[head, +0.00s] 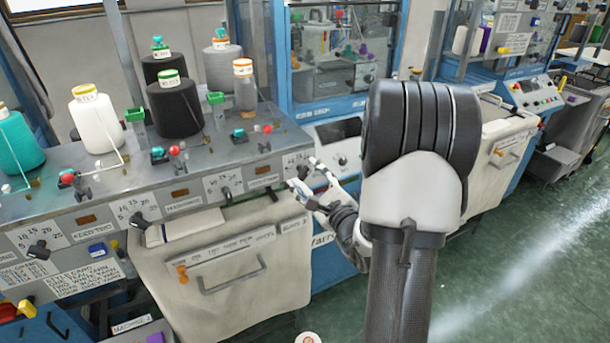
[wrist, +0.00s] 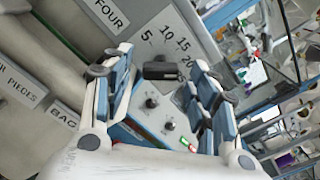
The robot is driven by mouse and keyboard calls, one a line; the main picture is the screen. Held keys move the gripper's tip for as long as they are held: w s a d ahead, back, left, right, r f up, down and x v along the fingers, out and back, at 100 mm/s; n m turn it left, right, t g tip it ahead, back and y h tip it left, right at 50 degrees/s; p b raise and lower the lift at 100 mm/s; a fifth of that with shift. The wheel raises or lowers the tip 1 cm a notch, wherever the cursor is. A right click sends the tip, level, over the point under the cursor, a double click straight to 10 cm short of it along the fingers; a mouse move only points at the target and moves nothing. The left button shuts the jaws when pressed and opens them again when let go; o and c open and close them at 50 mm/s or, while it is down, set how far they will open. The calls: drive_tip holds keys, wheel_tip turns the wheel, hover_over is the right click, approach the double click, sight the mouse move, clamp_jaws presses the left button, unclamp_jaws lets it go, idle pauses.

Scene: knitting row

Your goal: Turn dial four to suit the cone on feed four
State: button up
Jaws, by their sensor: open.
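Dial four is a dark knob (wrist: 163,71) on a white plate marked 5, 10, 15 and 20, under a label ending in FOUR. In the wrist view it sits between my gripper's (wrist: 157,73) two spread fingers. I cannot tell whether they touch it, nor which number it points at. In the head view my gripper (head: 306,183) is open at the right end of the grey machine's front, by the fourth scale plate (head: 297,160). The rightmost front cone (head: 244,92) is narrow and grey with an orange-banded top; its label is too small to read.
Teal (head: 15,142), white (head: 98,122) and black (head: 175,110) cones stand farther left. Other dials (head: 138,221) line the front. A text placard (head: 86,278) hangs lower left. A cloth bag (head: 225,275) hangs below my gripper. A blue-framed machine (head: 335,140) stands close on the right.

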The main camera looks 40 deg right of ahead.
drive_tip(key=v, duration=0.5)
drive_tip(key=shift+s, duration=0.1)
idle(0.3)
